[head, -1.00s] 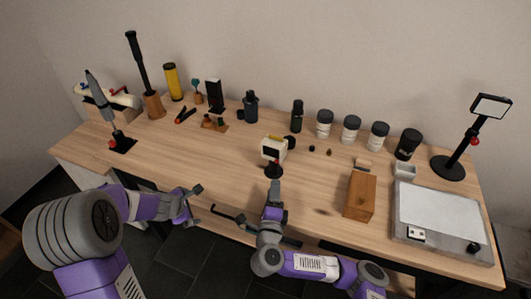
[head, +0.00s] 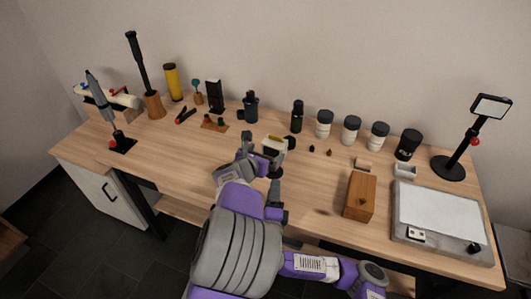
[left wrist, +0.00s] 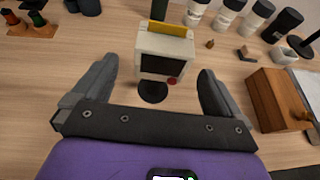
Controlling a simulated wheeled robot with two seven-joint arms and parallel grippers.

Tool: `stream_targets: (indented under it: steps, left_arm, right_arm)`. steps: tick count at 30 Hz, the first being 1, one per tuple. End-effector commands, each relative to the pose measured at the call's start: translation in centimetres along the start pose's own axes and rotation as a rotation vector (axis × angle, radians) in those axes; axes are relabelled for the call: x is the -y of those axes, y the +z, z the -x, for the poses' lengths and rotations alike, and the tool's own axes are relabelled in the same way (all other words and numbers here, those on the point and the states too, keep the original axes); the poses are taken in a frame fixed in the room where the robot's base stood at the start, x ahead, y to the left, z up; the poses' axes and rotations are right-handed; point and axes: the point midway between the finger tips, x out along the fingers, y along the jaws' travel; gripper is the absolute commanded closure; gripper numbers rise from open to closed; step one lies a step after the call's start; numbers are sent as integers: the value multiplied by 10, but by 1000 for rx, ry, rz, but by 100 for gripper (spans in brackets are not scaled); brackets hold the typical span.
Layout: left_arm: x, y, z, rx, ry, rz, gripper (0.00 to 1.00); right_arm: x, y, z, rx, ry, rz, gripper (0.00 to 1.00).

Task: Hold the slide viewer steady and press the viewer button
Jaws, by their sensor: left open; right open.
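The slide viewer (left wrist: 166,47) is a small white box with a dark front and a yellow piece on top. A small red button (left wrist: 172,81) shows at its lower right front, and a black disc (left wrist: 153,92) lies before it. In the head view my left arm partly hides the viewer (head: 274,143). My left gripper (head: 261,151) is open at the viewer's near side; in the left wrist view its fingers are spread left and right of the viewer, with nothing between them. My right gripper (head: 275,190) is open at the table's front edge, below the viewer, partly hidden by my left arm.
A wooden block (head: 360,195) and a light panel (head: 440,213) stand to the right. Several jars (head: 351,130) and bottles line the back. A black-based stand (head: 122,143) is at the left. The table between it and the viewer is mostly clear.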

Motion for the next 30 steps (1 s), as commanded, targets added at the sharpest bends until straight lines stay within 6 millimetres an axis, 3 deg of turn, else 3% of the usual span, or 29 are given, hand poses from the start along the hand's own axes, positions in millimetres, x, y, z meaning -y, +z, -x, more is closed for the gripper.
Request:
stream_targets:
  steps: [5,18,30]
  left_arm:
    - [5,7,-10,20,0,3,0]
    - [4,7,-68,18,0,3,0]
    - [5,7,-76,18,-1,5,0]
  right_arm:
    - [0,0,0,0,0,0,57]
    - [0,0,0,0,0,0,57]
    - [0,0,0,0,0,0,57]
